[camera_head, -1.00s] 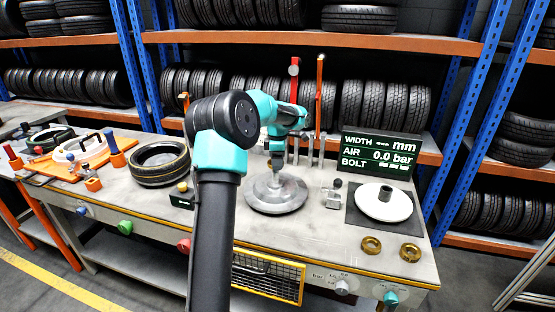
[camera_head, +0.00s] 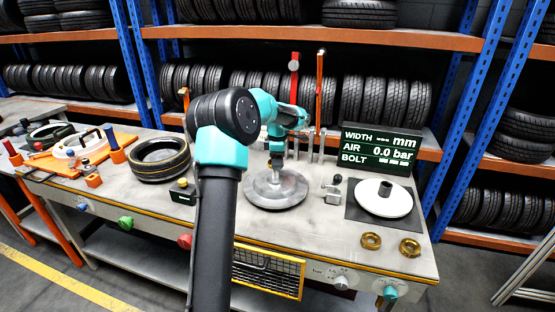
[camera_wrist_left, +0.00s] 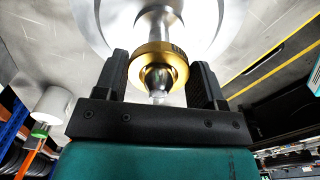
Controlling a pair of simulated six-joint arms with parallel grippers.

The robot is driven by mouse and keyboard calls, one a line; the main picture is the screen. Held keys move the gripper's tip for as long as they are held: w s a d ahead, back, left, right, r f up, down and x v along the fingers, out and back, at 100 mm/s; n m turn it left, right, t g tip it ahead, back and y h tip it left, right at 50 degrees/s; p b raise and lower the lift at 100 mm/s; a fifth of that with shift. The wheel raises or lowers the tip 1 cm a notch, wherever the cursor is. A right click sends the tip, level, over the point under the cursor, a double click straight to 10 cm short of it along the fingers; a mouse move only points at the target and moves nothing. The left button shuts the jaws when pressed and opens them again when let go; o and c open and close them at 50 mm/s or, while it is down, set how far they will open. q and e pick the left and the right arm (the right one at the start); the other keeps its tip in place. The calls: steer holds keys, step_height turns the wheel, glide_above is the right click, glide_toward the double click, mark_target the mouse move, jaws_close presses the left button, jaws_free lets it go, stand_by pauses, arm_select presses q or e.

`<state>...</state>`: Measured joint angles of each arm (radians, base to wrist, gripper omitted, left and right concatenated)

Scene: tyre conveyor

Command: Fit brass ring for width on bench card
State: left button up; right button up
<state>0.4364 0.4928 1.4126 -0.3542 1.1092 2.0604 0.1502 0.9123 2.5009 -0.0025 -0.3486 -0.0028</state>
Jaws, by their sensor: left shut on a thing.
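A brass ring (camera_wrist_left: 146,62) sits around the metal spindle post (camera_wrist_left: 159,80) in the left wrist view, and the post's rounded tip shows through it. My left gripper (camera_wrist_left: 160,72) is shut on this ring, one finger on each side. In the head view my left gripper (camera_head: 276,160) is over the centre of the round grey plate (camera_head: 290,194), too small there to show the ring. The dark bench card (camera_head: 381,148) reads WIDTH with dashes, AIR 0.0 bar and BOLT with dashes. My right gripper is not in view.
Two more brass rings (camera_head: 371,241) lie at the bench's front right. A white disc with a dark hub (camera_head: 384,203) lies on a dark mat. A small metal block with a knob (camera_head: 333,190) stands beside the plate. A tyre (camera_head: 160,162) lies left. Upright posts (camera_head: 319,95) stand behind.

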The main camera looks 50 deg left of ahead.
arm_select(q)
steer(key=shift+f, duration=1.45)
steer(key=o, duration=1.1)
step_height(320, 180, up, 17)
steer(key=shift+r, duration=0.2)
stand_by(0.9)
